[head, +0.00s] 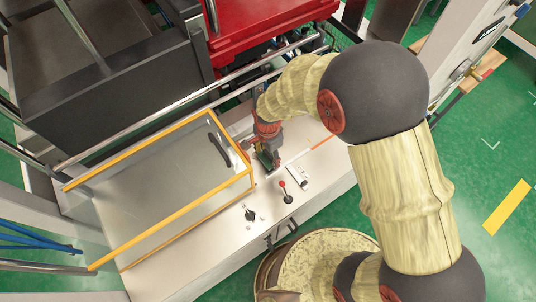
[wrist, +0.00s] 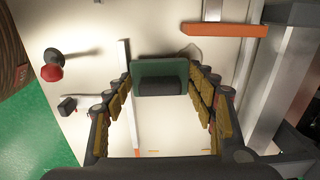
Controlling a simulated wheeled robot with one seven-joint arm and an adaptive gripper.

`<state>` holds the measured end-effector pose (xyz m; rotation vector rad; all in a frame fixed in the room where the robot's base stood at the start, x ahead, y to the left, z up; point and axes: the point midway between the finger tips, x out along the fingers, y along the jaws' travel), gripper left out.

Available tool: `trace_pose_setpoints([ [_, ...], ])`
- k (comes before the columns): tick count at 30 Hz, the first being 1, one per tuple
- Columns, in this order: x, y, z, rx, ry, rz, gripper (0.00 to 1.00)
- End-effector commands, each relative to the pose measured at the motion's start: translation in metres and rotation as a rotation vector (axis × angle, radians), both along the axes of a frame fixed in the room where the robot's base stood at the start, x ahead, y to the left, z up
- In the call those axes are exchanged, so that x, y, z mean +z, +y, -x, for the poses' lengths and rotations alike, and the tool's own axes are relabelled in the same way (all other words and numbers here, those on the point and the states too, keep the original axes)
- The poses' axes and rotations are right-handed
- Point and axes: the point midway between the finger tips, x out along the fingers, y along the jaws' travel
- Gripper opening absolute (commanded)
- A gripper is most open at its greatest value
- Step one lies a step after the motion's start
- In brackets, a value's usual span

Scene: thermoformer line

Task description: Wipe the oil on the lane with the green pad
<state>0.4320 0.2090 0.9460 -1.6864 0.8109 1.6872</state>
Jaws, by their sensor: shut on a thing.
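My gripper (head: 266,152) reaches down over the pale machine bench, just right of the orange-framed guard. It is shut on the green pad (wrist: 160,67), which has a dark grip block and sits between the fingertips in the wrist view. In the head view only a small green piece of the pad (head: 265,161) shows below my gripper. The pad is over the pale bench surface; I cannot tell whether it touches it. I cannot make out oil in either view.
A red-knobbed lever (head: 282,184) and a small black control (head: 251,213) stand on the bench. The orange-framed clear guard (head: 170,190) is at left. A red machine part (head: 250,25) stands behind. Green floor (head: 505,150) with a yellow stripe (head: 507,206) is at right.

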Motion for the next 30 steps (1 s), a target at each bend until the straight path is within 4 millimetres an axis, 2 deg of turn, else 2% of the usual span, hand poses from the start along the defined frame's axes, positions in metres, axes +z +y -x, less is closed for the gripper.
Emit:
trace_pose_setpoints([
  [11,-0.004,0.001,-0.001,0.0,-0.001,-0.001,0.36],
  [24,-0.002,0.02,-0.026,0.0,-0.001,-0.001,0.36],
  [30,-0.002,0.023,-0.03,0.0,0.0,0.0,0.36],
])
